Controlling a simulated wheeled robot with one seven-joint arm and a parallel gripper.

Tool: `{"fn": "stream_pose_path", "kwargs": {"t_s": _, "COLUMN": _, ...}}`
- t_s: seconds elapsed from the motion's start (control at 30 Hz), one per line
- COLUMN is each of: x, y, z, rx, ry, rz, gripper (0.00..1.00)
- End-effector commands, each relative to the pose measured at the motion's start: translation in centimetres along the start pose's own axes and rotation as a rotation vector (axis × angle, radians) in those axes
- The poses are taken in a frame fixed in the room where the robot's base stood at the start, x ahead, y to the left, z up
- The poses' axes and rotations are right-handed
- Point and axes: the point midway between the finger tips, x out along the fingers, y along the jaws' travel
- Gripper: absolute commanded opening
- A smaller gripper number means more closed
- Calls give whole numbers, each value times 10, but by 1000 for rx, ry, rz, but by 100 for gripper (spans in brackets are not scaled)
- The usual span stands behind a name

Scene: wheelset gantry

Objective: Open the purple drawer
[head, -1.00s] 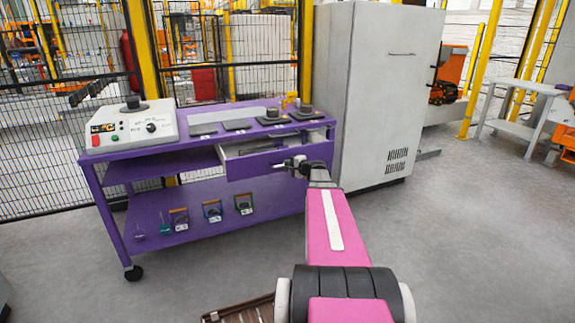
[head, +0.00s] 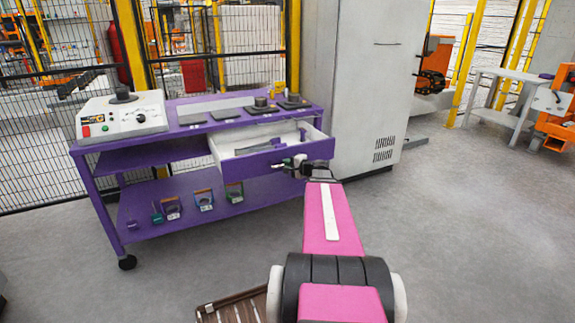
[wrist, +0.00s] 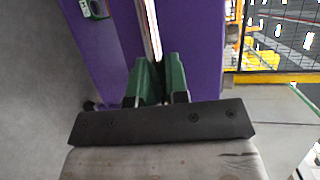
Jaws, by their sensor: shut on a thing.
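The purple drawer (head: 262,163) of the purple cart stands partly pulled out in the head view. Its white inside shows, with a few grey items lying in it. My gripper (head: 290,163) is at the drawer's front face, shut on the drawer's handle. In the wrist view my gripper's green fingers (wrist: 160,80) close around a shiny metal bar handle (wrist: 151,32), with the purple drawer front behind it. The part of the handle between the fingers is hidden.
A control box (head: 122,115) and several dark plates stand on the cart top. Small items sit on the purple lower shelf (head: 180,210). A tall grey cabinet (head: 365,80) stands right of the cart. A brown slatted crate (head: 235,305) lies at the bottom. Grey floor to the right is clear.

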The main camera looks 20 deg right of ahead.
Motion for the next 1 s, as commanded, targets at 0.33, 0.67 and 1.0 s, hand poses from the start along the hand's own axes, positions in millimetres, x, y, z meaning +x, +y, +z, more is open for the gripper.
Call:
{"fn": "stream_pose_path", "kwargs": {"t_s": 0.33, "x": 0, "y": 0, "z": 0, "rx": 0, "ry": 0, "rz": 1, "gripper": 39}}
{"fn": "stream_pose_path", "kwargs": {"t_s": 0.67, "x": -36, "y": 0, "z": 1, "rx": 0, "ry": 3, "rz": 0, "gripper": 39}}
{"fn": "stream_pose_path", "kwargs": {"t_s": 1.0, "x": -93, "y": 0, "z": 0, "rx": 0, "ry": 2, "rz": 1, "gripper": 39}}
